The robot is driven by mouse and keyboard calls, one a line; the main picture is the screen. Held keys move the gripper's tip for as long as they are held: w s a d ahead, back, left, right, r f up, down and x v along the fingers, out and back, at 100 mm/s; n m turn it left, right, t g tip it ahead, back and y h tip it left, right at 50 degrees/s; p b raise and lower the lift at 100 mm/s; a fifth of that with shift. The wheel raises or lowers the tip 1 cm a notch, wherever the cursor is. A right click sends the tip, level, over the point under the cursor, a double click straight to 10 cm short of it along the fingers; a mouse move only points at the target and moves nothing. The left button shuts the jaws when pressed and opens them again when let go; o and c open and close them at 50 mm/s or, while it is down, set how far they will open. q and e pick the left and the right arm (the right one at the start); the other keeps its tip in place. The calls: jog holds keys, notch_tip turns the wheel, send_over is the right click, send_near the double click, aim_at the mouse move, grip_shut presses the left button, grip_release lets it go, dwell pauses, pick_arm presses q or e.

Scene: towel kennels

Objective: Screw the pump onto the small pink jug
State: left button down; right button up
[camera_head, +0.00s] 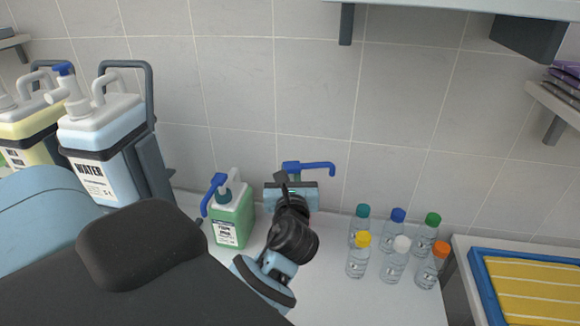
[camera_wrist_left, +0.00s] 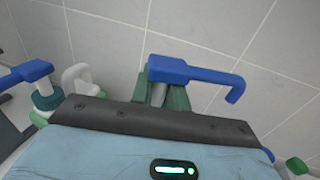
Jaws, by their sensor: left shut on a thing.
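My left gripper (camera_head: 292,186) is shut on a blue pump (camera_head: 312,167) above the back of the counter. The pump's spout points right and bends down at its end. In the left wrist view the pump (camera_wrist_left: 195,75) stands between green finger pads. Its lower part is hidden by the gripper. A small green jug (camera_head: 232,222) stands just left of the gripper, with its own blue pump (camera_head: 213,190) and a white handle. Its label is too small to read surely. No pink jug shows; the space behind the gripper and wrist is hidden. My right gripper is out of view.
Several capped bottles (camera_head: 393,250) stand right of the gripper. A large water jug (camera_head: 100,135) is at the left, beside a yellowish one (camera_head: 27,130). A blue-rimmed tray (camera_head: 485,285) lies at the right. The tiled wall (camera_head: 310,90) is close behind.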

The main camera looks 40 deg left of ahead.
pick_arm(q)
notch_tip(320, 180, down, 2)
jog(key=shift+f, duration=0.9)
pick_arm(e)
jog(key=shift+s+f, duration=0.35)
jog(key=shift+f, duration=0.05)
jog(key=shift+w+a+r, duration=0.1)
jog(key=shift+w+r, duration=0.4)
pick_arm(q)
jog(key=shift+f, duration=0.5)
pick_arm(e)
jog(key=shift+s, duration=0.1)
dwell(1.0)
pick_arm(q)
jog(key=shift+f, duration=0.55)
dwell(1.2)
jog(key=c, duration=1.3)
grip_release()
